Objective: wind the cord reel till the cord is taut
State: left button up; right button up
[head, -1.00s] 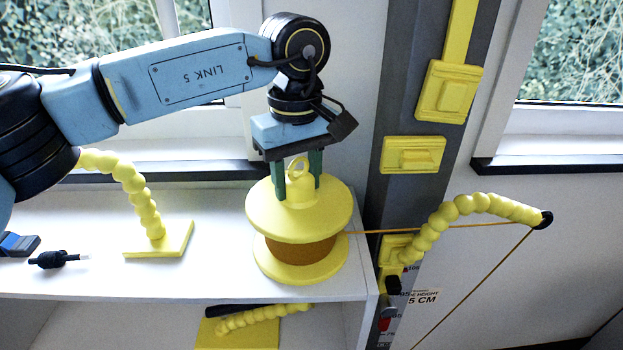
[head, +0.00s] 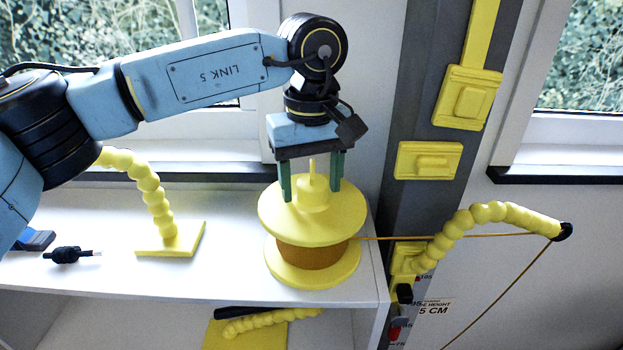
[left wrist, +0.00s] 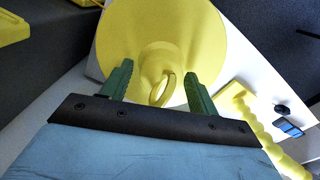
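The yellow cord reel (head: 310,218) stands upright on the white shelf, with orange-brown cord (head: 311,254) wound between its flanges. Its top has a hub with a ring handle (head: 312,174), seen edge-on. My left gripper (head: 312,193) points down over the hub, its green fingers spread on either side. In the left wrist view the left gripper (left wrist: 159,72) is open, with gaps between the fingers and the ring handle (left wrist: 162,90). My right gripper is not in view.
A grey post (head: 424,95) with yellow brackets stands right of the reel. Another beaded yellow stand (head: 172,238) and a black plug (head: 68,255) sit left on the shelf (head: 120,282). A lower compartment holds another beaded piece (head: 265,321).

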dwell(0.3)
pick_arm(q)
notch_tip(320, 180, up, 13)
jog(key=shift+r, duration=0.15)
dwell(0.3)
